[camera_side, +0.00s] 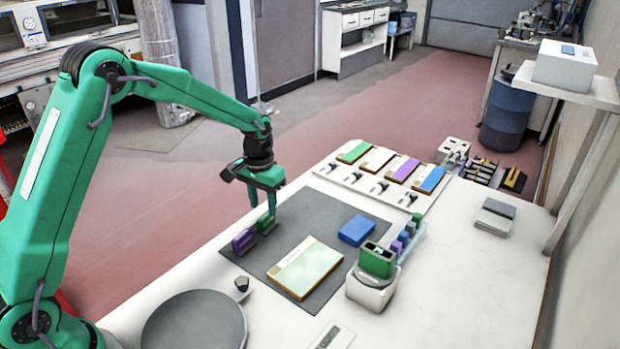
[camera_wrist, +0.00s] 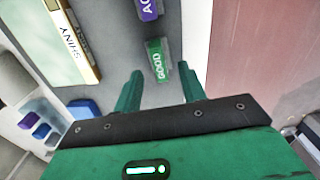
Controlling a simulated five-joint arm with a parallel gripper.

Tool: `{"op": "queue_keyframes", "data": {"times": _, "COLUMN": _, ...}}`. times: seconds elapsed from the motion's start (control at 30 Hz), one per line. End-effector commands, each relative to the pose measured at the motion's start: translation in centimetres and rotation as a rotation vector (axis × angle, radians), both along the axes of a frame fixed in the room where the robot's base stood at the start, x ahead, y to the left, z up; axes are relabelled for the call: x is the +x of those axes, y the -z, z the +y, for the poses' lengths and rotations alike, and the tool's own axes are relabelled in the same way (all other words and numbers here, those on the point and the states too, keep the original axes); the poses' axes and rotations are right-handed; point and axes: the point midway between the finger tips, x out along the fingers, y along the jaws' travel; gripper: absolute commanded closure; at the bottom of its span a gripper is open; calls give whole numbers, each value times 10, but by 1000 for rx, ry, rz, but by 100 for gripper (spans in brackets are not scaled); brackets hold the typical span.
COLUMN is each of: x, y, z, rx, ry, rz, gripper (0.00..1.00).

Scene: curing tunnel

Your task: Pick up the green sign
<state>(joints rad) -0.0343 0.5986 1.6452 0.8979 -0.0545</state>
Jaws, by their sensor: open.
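The green sign (camera_wrist: 158,62) lettered "GOOD" stands on the dark grey mat (camera_side: 322,222). In the side view the green sign (camera_side: 265,224) is close below my gripper (camera_side: 262,201). My gripper is open and empty. In the wrist view the sign shows ahead, between the lines of the two green fingers (camera_wrist: 160,74). I cannot tell the exact gap between the fingertips and the sign.
A purple sign (camera_side: 243,241) stands beside the green one. A white holder (camera_side: 371,293) with a green block stands at the mat's right. Coloured boxes line the back rack.

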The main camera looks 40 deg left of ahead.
Motion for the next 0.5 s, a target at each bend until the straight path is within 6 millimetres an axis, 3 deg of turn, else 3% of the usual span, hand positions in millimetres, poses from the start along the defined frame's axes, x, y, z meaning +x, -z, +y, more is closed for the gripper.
{"op": "queue_keyframes", "data": {"times": 0.17, "x": -1, "y": 8, "z": -1, "rx": 0, "ry": 0, "rz": 2, "gripper": 59}}
{"op": "queue_keyframes", "data": {"times": 0.5, "x": -1, "y": 45, "z": -2, "rx": 0, "ry": 0, "rz": 2, "gripper": 59}}
